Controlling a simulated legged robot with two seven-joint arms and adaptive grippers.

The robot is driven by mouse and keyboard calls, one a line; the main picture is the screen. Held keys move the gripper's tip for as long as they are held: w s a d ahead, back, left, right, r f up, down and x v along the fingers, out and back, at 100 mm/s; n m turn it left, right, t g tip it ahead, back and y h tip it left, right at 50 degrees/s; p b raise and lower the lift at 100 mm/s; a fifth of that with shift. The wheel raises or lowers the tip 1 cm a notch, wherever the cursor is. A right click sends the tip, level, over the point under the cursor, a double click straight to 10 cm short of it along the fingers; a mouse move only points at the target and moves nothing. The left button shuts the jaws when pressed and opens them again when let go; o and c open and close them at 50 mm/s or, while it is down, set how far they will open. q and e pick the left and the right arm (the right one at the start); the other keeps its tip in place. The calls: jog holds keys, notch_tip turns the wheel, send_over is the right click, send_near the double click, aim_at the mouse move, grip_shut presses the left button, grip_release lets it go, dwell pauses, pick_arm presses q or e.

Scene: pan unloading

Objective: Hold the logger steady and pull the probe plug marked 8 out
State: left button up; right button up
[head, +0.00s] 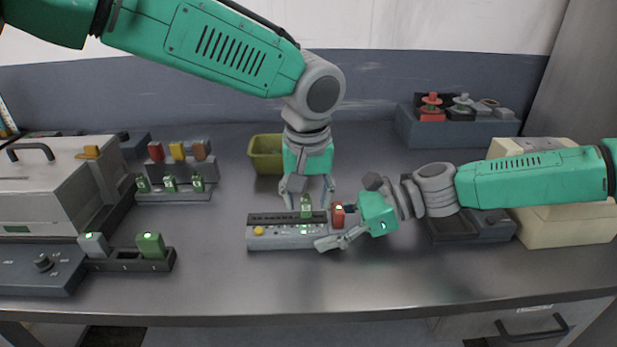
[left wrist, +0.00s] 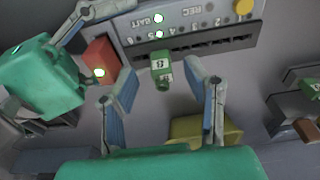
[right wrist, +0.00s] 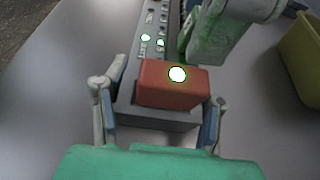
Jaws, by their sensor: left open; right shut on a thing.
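The grey logger (head: 285,242) lies on the table at centre, with a row of dark slots, a yellow button and green lights. The green plug marked 8 (left wrist: 160,68) stands at its slot row; it also shows in the head view (head: 306,208). A red block (right wrist: 165,88) sits on the logger's right end. My left gripper (head: 307,201) points down, open, its fingers on either side of the green plug with gaps. My right gripper (head: 341,226) is shut on the logger's right end, below the red block; its fingers flank that end in the right wrist view (right wrist: 160,112).
An olive bin (head: 265,153) stands behind the logger. A rack with several green plugs (head: 172,192) and a dark holder with two plugs (head: 130,262) are at left. A blue-grey box with knobs (head: 455,128) is at back right. The table front is clear.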

pick_arm(q)
jog(key=shift+f, duration=0.55)
grip_shut()
jog(key=shift+w+r, duration=0.2)
jog(key=shift+r, duration=0.65)
jog(key=shift+w+r, duration=0.1)
jog(key=shift+r, duration=1.05)
